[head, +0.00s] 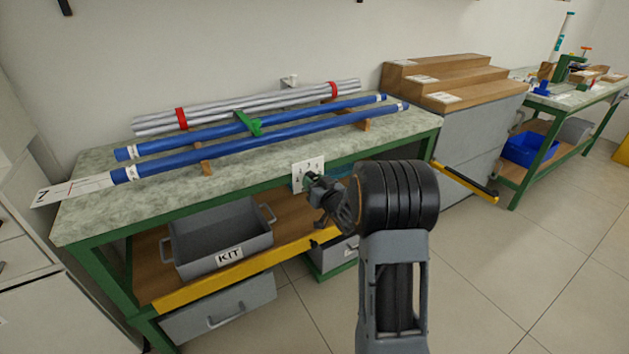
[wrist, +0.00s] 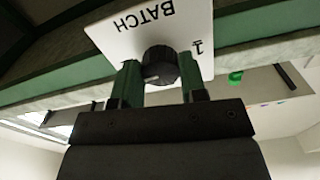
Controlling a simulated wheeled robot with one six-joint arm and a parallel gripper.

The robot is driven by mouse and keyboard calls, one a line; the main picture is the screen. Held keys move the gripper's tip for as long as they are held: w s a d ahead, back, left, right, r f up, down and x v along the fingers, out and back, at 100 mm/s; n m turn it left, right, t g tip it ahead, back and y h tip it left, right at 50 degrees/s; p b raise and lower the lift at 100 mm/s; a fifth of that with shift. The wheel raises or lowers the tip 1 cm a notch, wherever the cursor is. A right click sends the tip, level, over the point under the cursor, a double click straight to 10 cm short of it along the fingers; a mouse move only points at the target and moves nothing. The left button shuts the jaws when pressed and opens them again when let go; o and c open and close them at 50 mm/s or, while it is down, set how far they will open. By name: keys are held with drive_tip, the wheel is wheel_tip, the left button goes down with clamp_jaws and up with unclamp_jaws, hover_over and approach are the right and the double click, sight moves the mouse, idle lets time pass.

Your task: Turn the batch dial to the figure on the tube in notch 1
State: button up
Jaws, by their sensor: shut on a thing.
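The black batch dial (wrist: 161,66) sits on a white plate marked BATCH (wrist: 115,36), upside down in the wrist view. My gripper (wrist: 160,76) has its two green fingers on either side of the dial, shut on it. A small pale mark shows on the dial's near side; a figure 1 is printed right of it. In the head view my gripper (head: 314,180) is at the plate (head: 303,174) on the bench front, hiding the dial. Two blue tubes, rear (head: 190,133) and front (head: 260,145), lie on wooden supports; their white labels are too small to read.
A silver rod bundle (head: 250,104) with red straps lies behind the tubes. A green clip-like piece (head: 246,123) is at the rear tube. A grey KIT bin (head: 215,240) stands on the lower shelf. A yellow bar (head: 465,182) juts out right of the bench.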

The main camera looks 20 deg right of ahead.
drive_tip(key=shift+m, duration=0.6)
drive_tip(key=o, duration=0.9)
drive_tip(key=shift+o, duration=0.2)
drive_tip(key=shift+s, duration=0.1)
drive_tip(key=s+d+p, duration=0.1)
drive_tip(key=s+p, duration=0.1)
drive_tip(key=s, duration=1.1)
drive_tip(key=shift+s+d, duration=0.25)
drive_tip(key=shift+s, duration=0.05)
